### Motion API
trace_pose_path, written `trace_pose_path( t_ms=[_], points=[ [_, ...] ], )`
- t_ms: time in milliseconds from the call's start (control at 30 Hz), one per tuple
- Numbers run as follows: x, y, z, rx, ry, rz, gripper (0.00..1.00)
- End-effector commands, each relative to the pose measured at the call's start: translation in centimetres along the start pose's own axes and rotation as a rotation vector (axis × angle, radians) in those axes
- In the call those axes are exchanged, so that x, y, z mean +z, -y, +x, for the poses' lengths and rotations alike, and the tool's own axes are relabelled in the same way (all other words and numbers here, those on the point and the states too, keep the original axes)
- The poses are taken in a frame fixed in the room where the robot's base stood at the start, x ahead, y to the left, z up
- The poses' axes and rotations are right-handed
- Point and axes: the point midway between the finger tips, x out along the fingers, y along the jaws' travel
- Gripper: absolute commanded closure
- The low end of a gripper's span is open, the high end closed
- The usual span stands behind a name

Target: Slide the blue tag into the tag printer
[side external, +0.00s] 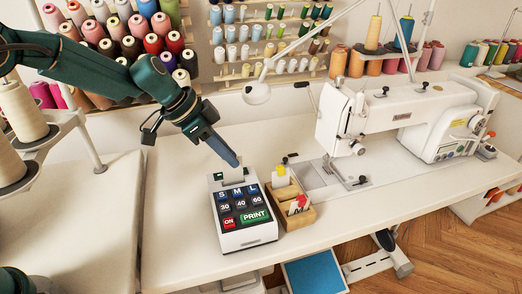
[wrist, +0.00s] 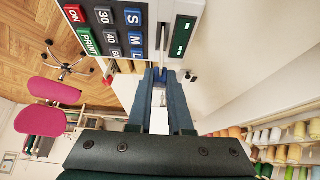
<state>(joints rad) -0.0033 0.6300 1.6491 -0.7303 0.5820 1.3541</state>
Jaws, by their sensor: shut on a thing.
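The tag printer (side external: 243,226) stands on the white table, a white box with a dark key panel, a red ON key and a green PRINT key. Its top end, with a small dark and white part, faces my gripper. My gripper (side external: 234,162) is tilted down, with its tips just above and beside that end. In the wrist view the printer (wrist: 130,30) lies just beyond the fingertips (wrist: 160,78). My gripper is shut on the blue tag (wrist: 160,74), which shows only as a small blue patch between the tips. The fingers hide most of it, and I cannot tell whether it touches the printer.
A wooden tray (side external: 293,217) with a yellow-marked and a red-marked tag stands right beside the printer. A white sewing machine (side external: 370,125) stands further right. Thread racks (side external: 262,65) line the wall behind. The table left of the printer (side external: 175,220) is clear.

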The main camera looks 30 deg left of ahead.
Motion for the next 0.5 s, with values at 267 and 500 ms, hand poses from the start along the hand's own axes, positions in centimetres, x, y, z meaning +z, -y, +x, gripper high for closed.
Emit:
trace_pose_path(
  t_ms=[267, 500],
  points=[
    [0.4, 0.0, 0.7, 0.0, 0.0, 0.0, 1.0],
    [0.9, 0.0, 1.3, 0.0, 0.003, -0.001, 1.0]
  ],
)
